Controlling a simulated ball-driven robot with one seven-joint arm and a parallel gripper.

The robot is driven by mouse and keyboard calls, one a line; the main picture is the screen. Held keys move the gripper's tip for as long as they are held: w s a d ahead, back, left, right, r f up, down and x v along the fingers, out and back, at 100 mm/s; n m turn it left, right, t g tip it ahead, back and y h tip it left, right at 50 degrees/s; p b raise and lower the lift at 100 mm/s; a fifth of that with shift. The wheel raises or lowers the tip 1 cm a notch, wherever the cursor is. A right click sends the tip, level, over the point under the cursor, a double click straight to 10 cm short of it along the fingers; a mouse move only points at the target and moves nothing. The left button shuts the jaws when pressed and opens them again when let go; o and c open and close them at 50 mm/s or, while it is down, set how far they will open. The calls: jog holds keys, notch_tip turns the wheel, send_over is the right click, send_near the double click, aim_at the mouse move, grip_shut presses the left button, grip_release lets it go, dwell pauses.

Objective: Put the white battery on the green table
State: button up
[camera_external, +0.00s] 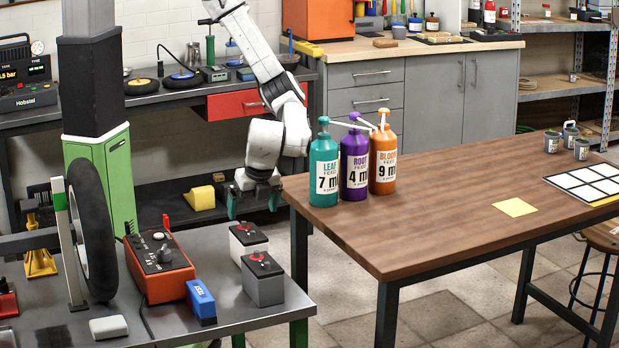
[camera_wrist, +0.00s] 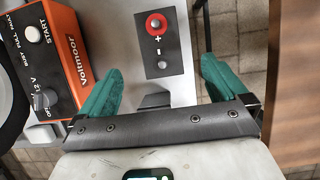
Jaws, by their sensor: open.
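The white battery (camera_external: 240,247), with a dark top and a red terminal cap, stands upright near the far right of the grey-topped table with green legs (camera_external: 233,316). A grey battery (camera_external: 265,288) stands just in front of it. My gripper (camera_external: 253,203) is open and empty, fingers down, slightly above and behind the white battery. In the wrist view, a battery's dark top (camera_wrist: 163,42) with plus and minus marks lies ahead, between the lines of my two teal fingers (camera_wrist: 160,82). I cannot tell from that view alone which battery it is.
A wooden table (camera_external: 440,207) stands to the right, with several pump bottles (camera_external: 354,165) near my arm. A floor gap separates the tables.

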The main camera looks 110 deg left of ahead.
jog(key=s+d+r+n+h, duration=0.1)
jog(key=d+r+n+h, duration=0.1)
jog(key=d+r+h, duration=0.35)
jog(key=s+a+f+n+t+y, duration=0.1)
jog(key=a+f+n+t, duration=0.1)
jog(key=a, duration=1)
jog(key=s+a+f+n+t+y, duration=0.1)
jog(key=a+n, duration=0.3)
jog(key=a, duration=0.8)
jog(key=shift+s+a+f+t, duration=0.15)
jog(key=shift+a+f+t, duration=0.25)
jog(key=shift+t, duration=0.2)
jog(key=shift+d, duration=0.1)
dwell(0.8)
